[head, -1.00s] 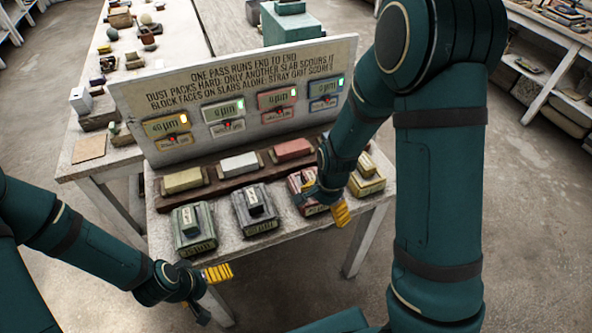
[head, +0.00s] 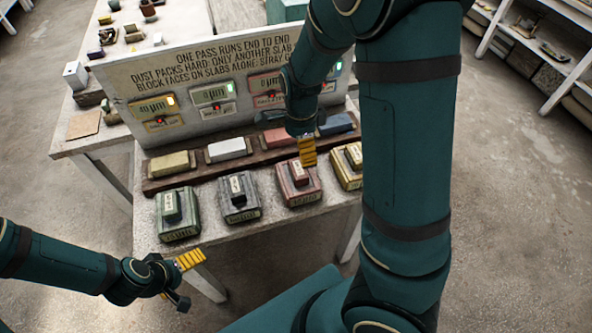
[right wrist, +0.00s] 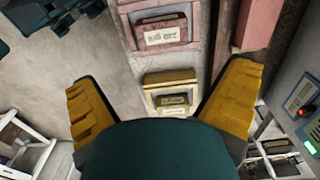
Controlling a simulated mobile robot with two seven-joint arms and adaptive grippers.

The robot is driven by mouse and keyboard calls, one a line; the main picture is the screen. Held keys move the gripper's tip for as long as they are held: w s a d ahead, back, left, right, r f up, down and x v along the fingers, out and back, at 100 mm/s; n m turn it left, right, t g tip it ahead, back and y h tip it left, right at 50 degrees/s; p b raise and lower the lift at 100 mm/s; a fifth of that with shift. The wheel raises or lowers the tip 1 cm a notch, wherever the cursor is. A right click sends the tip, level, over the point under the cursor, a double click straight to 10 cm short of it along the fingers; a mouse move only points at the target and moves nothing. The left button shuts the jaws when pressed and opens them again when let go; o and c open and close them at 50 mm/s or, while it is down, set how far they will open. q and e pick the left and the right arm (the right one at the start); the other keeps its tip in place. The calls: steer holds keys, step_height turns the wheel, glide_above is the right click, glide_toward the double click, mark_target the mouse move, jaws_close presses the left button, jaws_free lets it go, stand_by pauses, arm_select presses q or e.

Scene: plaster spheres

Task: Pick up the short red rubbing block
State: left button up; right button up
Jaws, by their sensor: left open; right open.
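The red rubbing block (head: 307,196) stands in the front row on the table, with a small labelled red piece (head: 298,172) on top. I cannot tell whether that piece is separate. In the right wrist view the red block (right wrist: 162,34) shows at the top, ahead of the fingers. My right gripper (head: 308,152) is open and empty, over the gap between the red block and the red slab behind it. In the right wrist view, its yellow fingers (right wrist: 162,88) are spread wide. My left gripper (head: 190,260) is open and empty, off the table's front edge.
Green (head: 179,228), black (head: 238,208) and yellow (head: 346,174) blocks share the front row. Behind them, yellow (head: 171,164), white (head: 227,149), red (head: 278,137) and blue (head: 337,124) slabs lie on a dark rack before a sign board (head: 200,75).

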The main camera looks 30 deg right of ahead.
mark_target(298, 168)
step_height(298, 168, down, 6)
steer(key=shift+f+b, duration=0.1)
steer(key=shift+b, duration=0.65)
steer(key=shift+w+a+f+b, duration=0.1)
steer(key=shift+f+b, duration=0.25)
steer(key=shift+f, duration=1.1)
steer(key=shift+w+f+b, duration=0.1)
steer(key=shift+f+b, duration=0.25)
steer(key=shift+f, duration=1.05)
steer(key=c, duration=1.1)
steer(key=shift+c, duration=0.2)
